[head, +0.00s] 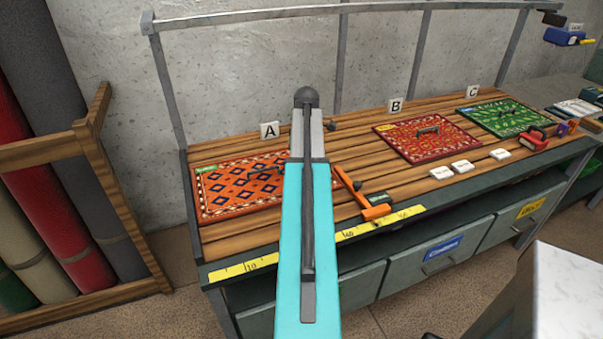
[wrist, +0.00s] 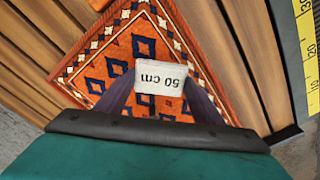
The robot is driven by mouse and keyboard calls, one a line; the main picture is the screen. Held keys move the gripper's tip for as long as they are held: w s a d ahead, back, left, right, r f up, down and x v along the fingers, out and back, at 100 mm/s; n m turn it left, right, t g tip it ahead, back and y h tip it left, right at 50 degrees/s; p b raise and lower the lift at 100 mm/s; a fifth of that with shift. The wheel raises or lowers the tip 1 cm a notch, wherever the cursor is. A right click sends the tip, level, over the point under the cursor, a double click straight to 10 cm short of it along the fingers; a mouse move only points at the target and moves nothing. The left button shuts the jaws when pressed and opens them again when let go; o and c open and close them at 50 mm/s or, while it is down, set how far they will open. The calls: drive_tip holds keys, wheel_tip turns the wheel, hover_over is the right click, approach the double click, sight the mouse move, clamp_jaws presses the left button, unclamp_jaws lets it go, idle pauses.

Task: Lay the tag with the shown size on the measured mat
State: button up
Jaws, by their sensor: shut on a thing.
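In the wrist view my gripper (wrist: 160,98) is shut on a white tag (wrist: 160,77) printed "50 cm", which reads upside down there. The tag is over the orange mat (wrist: 90,60) with dark blue diamonds; I cannot tell whether it touches the mat. In the head view this orange mat (head: 225,200) lies on the slatted bench by sign A (head: 270,130), partly hidden by my arm. My gripper and the held tag are hidden there. An orange slider (head: 375,211) with a long bar stands at the mat's right, above the yellow measuring tape (head: 352,232).
A red mat (head: 400,145) lies by sign B (head: 395,107) and a green mat (head: 490,124) by sign C (head: 472,92). Several white tags (head: 462,167) lie in front of them. A metal rail (head: 400,8) spans above the bench. Rolled rugs (head: 60,170) stand left.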

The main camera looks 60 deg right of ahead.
drive_tip(key=shift+f+p, duration=0.45)
drive_tip(key=shift+f, duration=1.2)
drive_tip(key=shift+f, duration=0.15)
drive_tip(key=o, duration=1.1)
drive_tip(key=shift+r, duration=0.25)
wheel_tip(320, 180, up, 12)
drive_tip(key=b, duration=0.2)
drive_tip(key=shift+s, duration=0.4)
drive_tip(key=shift+s+f, duration=0.15)
